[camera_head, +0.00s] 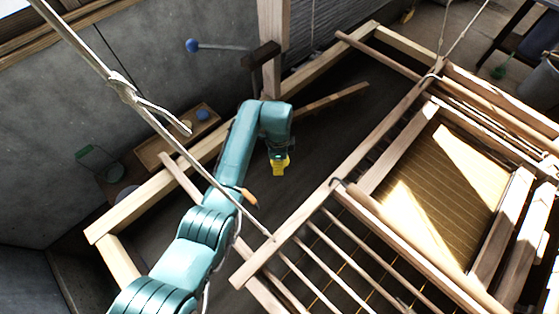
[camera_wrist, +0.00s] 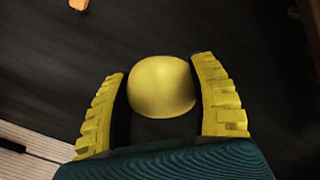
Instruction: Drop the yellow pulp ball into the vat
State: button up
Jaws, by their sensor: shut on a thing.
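The yellow pulp ball (camera_wrist: 162,87) is a smooth rounded lump between the two ribbed yellow fingers of my gripper (camera_wrist: 160,68), which are shut on it. In the head view my gripper (camera_head: 280,168) points down over the dark inside of the vat. There I cannot tell the ball from the yellow fingers. The vat (camera_head: 148,202) is a large pale-timber frame around a dark interior. In the wrist view only a dark surface (camera_wrist: 55,70) shows behind the ball. The gap between ball and surface is hard to judge.
A slatted wooden mould frame (camera_head: 400,120) hangs on ropes at the right. A wooden stick (camera_head: 330,98) lies across the vat's far part. A tray (camera_head: 180,135) with a blue ball (camera_head: 203,115) sits beyond the left rim. A rope (camera_head: 165,120) crosses in front of my arm.

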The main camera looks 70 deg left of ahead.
notch_tip(320, 180, down, 3)
jog(key=shift+b, duration=1.1)
jog(key=o, duration=1.3)
notch_tip(320, 180, up, 12)
dwell(0.3)
